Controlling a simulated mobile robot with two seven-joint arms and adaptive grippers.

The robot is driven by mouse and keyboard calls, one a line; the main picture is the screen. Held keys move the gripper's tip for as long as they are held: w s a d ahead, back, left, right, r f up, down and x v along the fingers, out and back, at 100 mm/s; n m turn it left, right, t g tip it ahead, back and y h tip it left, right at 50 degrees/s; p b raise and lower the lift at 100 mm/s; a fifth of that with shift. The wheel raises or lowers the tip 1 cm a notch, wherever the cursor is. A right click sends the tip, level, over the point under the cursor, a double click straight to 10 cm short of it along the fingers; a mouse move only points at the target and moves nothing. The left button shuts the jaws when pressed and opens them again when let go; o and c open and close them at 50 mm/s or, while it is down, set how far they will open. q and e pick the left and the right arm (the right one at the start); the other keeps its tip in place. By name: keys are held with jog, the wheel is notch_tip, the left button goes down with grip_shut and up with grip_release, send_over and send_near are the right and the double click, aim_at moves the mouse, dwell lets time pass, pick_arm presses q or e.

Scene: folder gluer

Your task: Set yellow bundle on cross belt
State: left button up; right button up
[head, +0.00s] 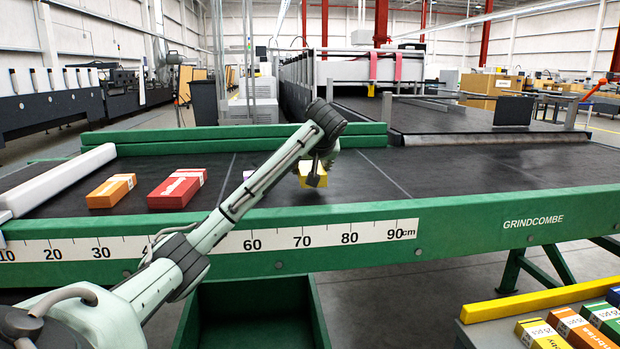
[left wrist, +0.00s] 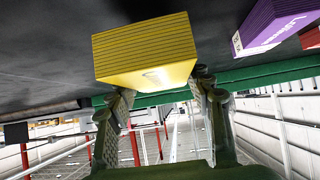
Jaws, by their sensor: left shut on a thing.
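The yellow bundle (head: 312,181) is over the dark cross belt (head: 430,168), right of the other bundles. In the left wrist view the yellow bundle (left wrist: 145,50) sits between the two fingers of my left gripper (left wrist: 155,88), which is shut on it. The bundle is close to the belt surface; whether it touches cannot be told. In the head view my left gripper (head: 318,167) comes down over the bundle and hides part of it. My right gripper is not in view.
An orange bundle (head: 111,190), a red bundle (head: 177,189) and a purple bundle (left wrist: 272,27) lie on the belt to the left. A green rail with a centimetre scale (head: 330,237) runs along the front. Belt to the right is clear. More bundles (head: 582,328) lie at lower right.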

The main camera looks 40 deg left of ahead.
pick_arm(q)
notch_tip(320, 180, down, 3)
jog(key=shift+r, duration=0.1)
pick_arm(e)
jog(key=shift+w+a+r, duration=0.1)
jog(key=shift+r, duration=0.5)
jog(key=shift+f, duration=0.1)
pick_arm(q)
jog(key=o, duration=1.4)
jog(key=shift+f, duration=0.2)
jog(key=shift+c, duration=0.2)
